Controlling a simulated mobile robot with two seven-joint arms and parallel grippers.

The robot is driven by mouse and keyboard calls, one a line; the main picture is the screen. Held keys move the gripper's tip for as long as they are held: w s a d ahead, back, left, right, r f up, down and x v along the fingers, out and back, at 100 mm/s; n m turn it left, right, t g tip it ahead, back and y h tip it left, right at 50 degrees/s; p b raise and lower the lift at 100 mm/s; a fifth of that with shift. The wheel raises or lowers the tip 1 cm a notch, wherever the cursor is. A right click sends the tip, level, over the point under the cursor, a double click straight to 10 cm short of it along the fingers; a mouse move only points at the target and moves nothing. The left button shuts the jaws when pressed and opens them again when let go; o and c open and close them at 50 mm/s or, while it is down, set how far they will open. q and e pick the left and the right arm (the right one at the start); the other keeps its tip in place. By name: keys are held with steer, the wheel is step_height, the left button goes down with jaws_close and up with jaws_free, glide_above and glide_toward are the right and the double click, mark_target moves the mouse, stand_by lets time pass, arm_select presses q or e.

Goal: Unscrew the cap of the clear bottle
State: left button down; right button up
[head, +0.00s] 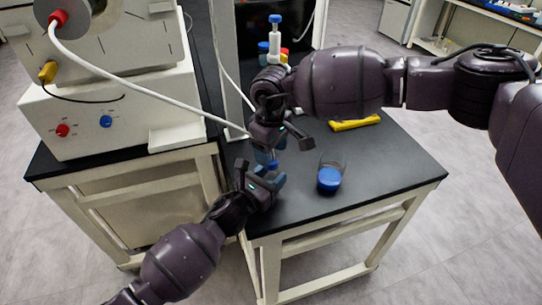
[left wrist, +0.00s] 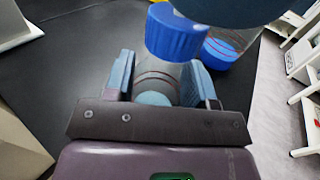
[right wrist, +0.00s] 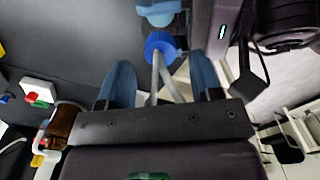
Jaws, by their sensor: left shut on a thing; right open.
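The clear bottle (left wrist: 155,78) is between the fingers of my left gripper (left wrist: 160,85), which is shut on its body. Its ribbed blue cap (left wrist: 175,35) shows beyond the fingertips and also in the right wrist view (right wrist: 160,45). In the head view my left gripper (head: 262,178) is at the near left corner of the black table, and the bottle is mostly hidden. My right gripper (head: 275,143) is just above it. In the right wrist view my right gripper (right wrist: 163,82) is open, with the cap near the gap between its fingertips.
A clear container with a blue part (head: 329,179) stands on the black table (head: 390,165) to the right. A yellow object (head: 355,123) lies behind it. A white machine (head: 115,110) with a hose stands on the left. A brown bottle (right wrist: 65,122) shows in the right wrist view.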

steer(key=shift+r, duration=0.7)
steer(key=shift+s+f, duration=0.1)
steer(key=shift+a+r, duration=0.15)
steer(key=shift+r, duration=0.05)
steer(key=shift+a+r+m, duration=0.1)
steer(key=shift+r+m, duration=0.2)
steer(key=shift+m, duration=0.8)
steer(key=m, duration=0.5)
steer(key=shift+r+y, duration=0.3)
steer(key=shift+r, duration=0.05)
steer(key=m, duration=0.6)
steer(key=shift+r, duration=0.3)
steer(key=m, duration=0.6)
steer(key=shift+r+m, duration=0.35)
steer(key=shift+m, duration=0.05)
steer(key=m, duration=0.7)
steer(key=shift+r, duration=0.25)
steer(key=m, duration=0.5)
steer(key=shift+r, duration=0.1)
steer(key=m, duration=0.6)
steer(key=shift+d+m, duration=0.25)
steer(key=shift+m, duration=0.15)
steer(key=shift+f, duration=4)
